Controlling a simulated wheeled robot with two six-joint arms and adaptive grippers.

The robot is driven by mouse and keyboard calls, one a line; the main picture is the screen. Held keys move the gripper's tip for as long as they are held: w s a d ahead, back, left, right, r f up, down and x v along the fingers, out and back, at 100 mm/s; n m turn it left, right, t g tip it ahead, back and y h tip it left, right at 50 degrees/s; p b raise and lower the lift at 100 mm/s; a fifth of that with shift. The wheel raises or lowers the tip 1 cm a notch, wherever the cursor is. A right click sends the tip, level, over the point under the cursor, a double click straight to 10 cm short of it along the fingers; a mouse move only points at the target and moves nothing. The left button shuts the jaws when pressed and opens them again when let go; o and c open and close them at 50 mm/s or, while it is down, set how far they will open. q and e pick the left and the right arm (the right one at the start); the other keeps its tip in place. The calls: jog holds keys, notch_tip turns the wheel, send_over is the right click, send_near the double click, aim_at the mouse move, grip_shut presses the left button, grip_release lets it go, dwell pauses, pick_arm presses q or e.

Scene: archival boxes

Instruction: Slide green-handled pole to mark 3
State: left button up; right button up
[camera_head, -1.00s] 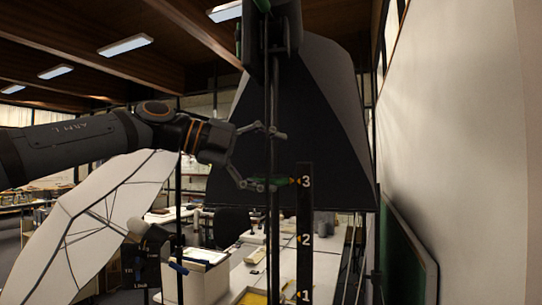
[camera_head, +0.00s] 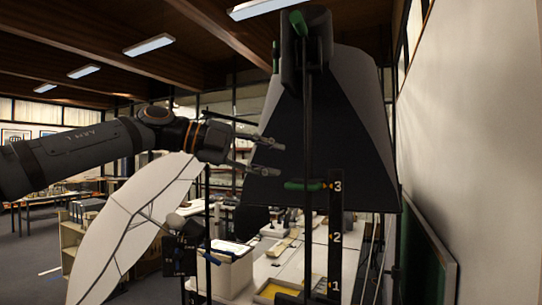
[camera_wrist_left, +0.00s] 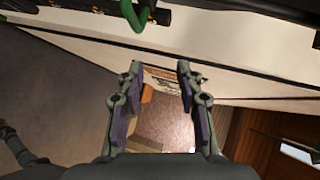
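The upright dark pole (camera_head: 308,125) stands right of centre in the head view. Its green handle (camera_head: 305,186) sticks out sideways, level with mark 3 (camera_head: 338,186) on the black scale board (camera_head: 336,218). My left gripper (camera_head: 276,157) is open and empty, to the left of the pole and a little above the handle, apart from both. In the left wrist view, the open fingers (camera_wrist_left: 158,66) have nothing between them. A green handle (camera_wrist_left: 133,16) shows beyond their tips at the top edge. My right gripper is not in view.
A large dark hood (camera_head: 350,120) stands behind the pole, with another green handle (camera_head: 298,22) near its top. A white reflector panel (camera_head: 130,230) stands below my left arm. A white wall (camera_head: 470,130) closes off the right. White tables stand lower behind.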

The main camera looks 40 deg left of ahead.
pick_arm(q)
jog(key=shift+a, duration=0.3)
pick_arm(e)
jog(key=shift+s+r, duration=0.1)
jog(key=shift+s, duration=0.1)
pick_arm(q)
jog(key=shift+s, duration=0.2)
